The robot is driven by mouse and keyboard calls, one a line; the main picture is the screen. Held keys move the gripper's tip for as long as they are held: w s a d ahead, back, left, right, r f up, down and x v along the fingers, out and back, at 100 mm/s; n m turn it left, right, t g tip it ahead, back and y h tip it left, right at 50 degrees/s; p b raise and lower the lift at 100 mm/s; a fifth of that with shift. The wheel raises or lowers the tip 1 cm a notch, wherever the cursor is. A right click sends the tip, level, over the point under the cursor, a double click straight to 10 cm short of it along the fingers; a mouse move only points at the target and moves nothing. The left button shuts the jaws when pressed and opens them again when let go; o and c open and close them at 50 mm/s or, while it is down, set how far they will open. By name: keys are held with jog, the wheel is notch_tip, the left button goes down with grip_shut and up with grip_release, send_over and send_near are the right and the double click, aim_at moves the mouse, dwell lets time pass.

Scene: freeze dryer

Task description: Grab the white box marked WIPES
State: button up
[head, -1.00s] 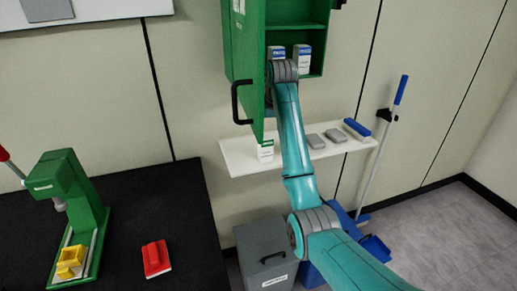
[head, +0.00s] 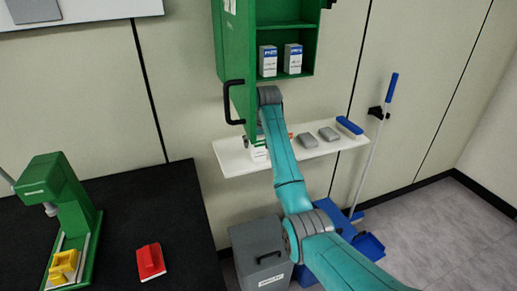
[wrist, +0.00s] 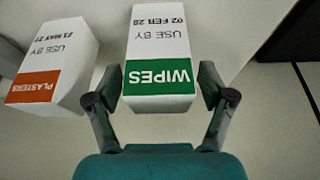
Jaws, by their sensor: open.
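The white WIPES box (wrist: 162,35) has a green label band and a use-by date, and its lettering is upside down in the wrist view. My gripper (wrist: 160,84) is open, with one finger on each side of the box's label end. I cannot tell whether either finger touches it. In the head view, part of the box (head: 258,154) shows on the white wall shelf (head: 235,160), below the green cabinet door.
A white PLASTERS box (wrist: 52,60) with an orange band stands close beside the WIPES box. Two grey blocks (head: 307,140) and a blue-topped brush (head: 349,125) lie farther right on the shelf. The green cabinet door (head: 236,70) hangs open above. Two boxes (head: 293,58) stand inside the cabinet.

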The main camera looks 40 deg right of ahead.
jog(key=shift+f, duration=0.15)
jog(key=c, duration=1.1)
jog(key=shift+c, duration=0.2)
